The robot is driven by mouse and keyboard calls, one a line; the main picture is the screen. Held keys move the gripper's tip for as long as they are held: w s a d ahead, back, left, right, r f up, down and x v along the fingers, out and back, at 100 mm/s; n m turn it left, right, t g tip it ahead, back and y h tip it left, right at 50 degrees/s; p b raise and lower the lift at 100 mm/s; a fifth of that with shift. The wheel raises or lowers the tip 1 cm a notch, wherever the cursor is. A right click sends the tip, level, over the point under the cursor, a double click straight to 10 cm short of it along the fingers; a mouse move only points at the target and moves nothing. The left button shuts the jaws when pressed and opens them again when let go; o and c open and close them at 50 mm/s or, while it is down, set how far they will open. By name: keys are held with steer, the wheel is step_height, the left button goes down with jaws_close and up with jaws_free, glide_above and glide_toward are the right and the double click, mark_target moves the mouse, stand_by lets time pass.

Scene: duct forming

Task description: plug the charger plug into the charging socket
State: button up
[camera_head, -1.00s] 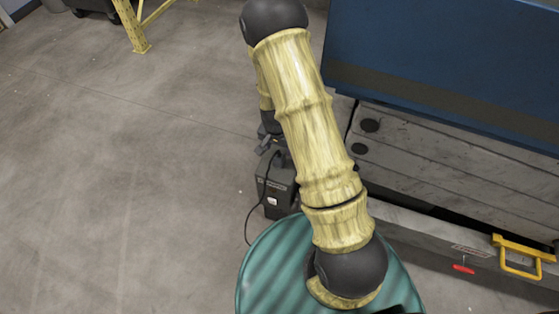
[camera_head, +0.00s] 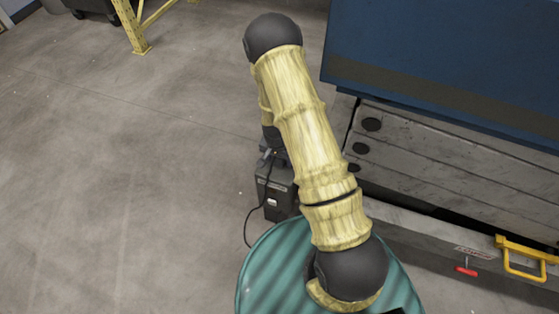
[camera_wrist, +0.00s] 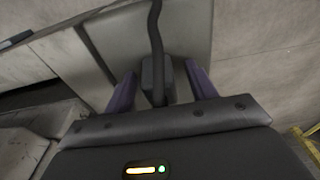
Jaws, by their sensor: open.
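In the wrist view, the charger plug (camera_wrist: 149,74) is a dark grey block with a thick black cable (camera_wrist: 155,28) running up from it. My gripper (camera_wrist: 160,69) has its two purple fingers apart, one on each side of the plug. Gaps show between the fingers and the block. In the head view, a dark charger box (camera_head: 276,187) with a small white patch stands on the floor, and a black cable (camera_head: 249,222) loops down its left side. My arm hides most of my gripper just above the box. I cannot make out the charging socket.
A green ribbed drum top (camera_head: 262,268) is below my arm. A blue machine (camera_head: 450,65) with a grey slatted base (camera_head: 450,165) stands close on the right, with a yellow handle (camera_head: 522,268). Open concrete floor lies to the left.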

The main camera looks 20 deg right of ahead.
stand_by(0.5)
steer(key=c, duration=1)
step_height(320, 180, up, 10)
steer(key=shift+p, duration=1)
